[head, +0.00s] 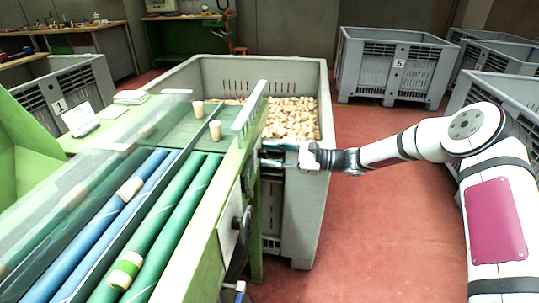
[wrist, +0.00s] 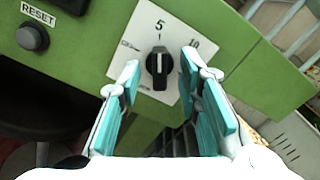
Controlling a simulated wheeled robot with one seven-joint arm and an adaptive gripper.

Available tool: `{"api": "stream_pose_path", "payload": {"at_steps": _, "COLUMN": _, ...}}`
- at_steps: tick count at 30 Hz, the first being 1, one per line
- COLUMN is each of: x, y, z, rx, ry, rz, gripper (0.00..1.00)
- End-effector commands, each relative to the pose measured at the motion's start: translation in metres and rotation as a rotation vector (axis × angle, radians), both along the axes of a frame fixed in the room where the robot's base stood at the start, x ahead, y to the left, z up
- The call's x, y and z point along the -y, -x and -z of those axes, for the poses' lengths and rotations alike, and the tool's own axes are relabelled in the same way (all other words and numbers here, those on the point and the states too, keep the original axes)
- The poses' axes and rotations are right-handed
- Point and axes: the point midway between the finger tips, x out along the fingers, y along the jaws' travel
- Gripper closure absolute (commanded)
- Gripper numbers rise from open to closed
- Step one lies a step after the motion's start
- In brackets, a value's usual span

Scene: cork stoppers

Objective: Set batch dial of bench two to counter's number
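A black batch dial (wrist: 159,68) sits on a white plate (wrist: 127,38) on a green panel in the wrist view. The plate reads 5 above the knob and 10 to the upper right; its lower part is hidden or too small to read. The knob's white line points up, toward the 5. My gripper (wrist: 160,72) is open, with one teal-padded finger on each side of the knob; contact is not visible. In the head view my gripper (head: 280,155) is at the bench's right side, and the dial is hidden. I cannot make out a counter's number.
A RESET button (wrist: 33,37) is left of the dial. The green bench (head: 228,180) carries rollers with several corks. A grey crate full of corks (head: 305,200) stands behind my gripper. Crate 5 (head: 370,65) is farther back; red floor (head: 375,235) is clear at right.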

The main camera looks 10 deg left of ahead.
Motion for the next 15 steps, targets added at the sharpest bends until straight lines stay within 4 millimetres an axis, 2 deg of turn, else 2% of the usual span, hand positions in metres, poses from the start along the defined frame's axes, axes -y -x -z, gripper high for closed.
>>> {"api": "stream_pose_path", "payload": {"at_steps": 9, "x": 0.063, "y": 0.001, "z": 0.0, "rx": 0.0, "ry": 0.001, "rz": 0.005, "gripper": 0.68}}
{"api": "stream_pose_path", "payload": {"at_steps": 15, "x": 0.096, "y": 0.002, "z": 0.0, "rx": 0.0, "ry": 0.001, "rz": 0.005, "gripper": 0.68}}
